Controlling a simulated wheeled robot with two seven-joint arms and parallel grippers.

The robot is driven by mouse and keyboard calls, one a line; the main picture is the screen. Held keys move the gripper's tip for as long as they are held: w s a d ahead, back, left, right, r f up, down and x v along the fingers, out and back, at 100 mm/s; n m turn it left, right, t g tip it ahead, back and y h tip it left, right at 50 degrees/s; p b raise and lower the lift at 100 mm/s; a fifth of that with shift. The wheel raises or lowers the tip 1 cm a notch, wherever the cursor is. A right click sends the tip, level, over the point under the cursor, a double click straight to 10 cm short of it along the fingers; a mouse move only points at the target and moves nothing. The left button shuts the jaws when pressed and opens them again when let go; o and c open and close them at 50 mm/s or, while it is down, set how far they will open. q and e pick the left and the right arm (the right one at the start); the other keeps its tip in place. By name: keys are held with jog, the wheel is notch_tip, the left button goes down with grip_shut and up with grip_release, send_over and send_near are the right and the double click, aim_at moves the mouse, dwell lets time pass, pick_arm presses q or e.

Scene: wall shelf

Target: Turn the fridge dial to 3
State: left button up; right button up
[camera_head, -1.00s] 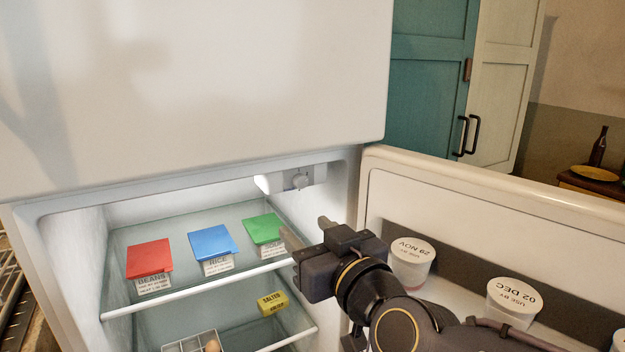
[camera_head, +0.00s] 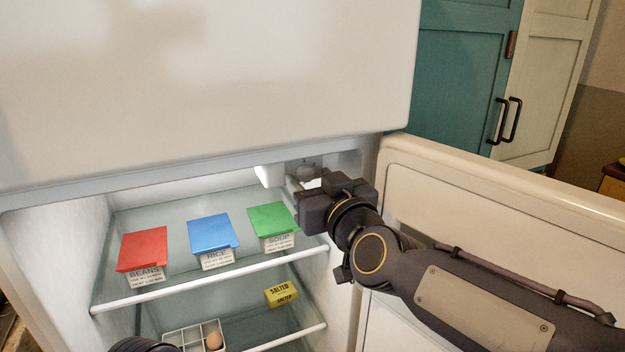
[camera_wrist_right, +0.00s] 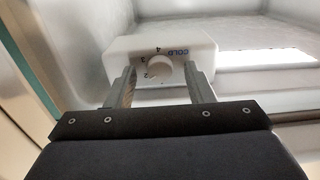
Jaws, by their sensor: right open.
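The fridge dial (camera_wrist_right: 160,69) is a round white knob on a white housing (camera_wrist_right: 188,45) printed with numbers and COLD. Numbers 2, 3 and 4 show along its left and upper edge; I cannot tell which one the knob points to. In the head view the housing (camera_head: 309,165) is under the upper fridge front, partly hidden by my right gripper (camera_head: 303,184). In the right wrist view my right gripper (camera_wrist_right: 161,76) is open, with one finger on each side of the knob. Gaps show between fingers and knob. Only a dark piece of my left arm shows at the bottom left.
Red (camera_head: 143,248), blue (camera_head: 213,233) and green (camera_head: 272,218) lidded boxes stand on the upper glass shelf. A yellow pack (camera_head: 281,293) and a divided tray (camera_head: 180,337) with an egg are below. The open fridge door (camera_head: 505,190) stands to the right, behind my right arm.

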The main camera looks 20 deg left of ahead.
jog(key=shift+w+a, duration=0.2)
jog(key=shift+w, duration=0.05)
jog(key=c, duration=1)
jog(key=shift+m, duration=0.3)
jog(key=m, duration=1.1)
jog(key=shift+s, duration=0.1)
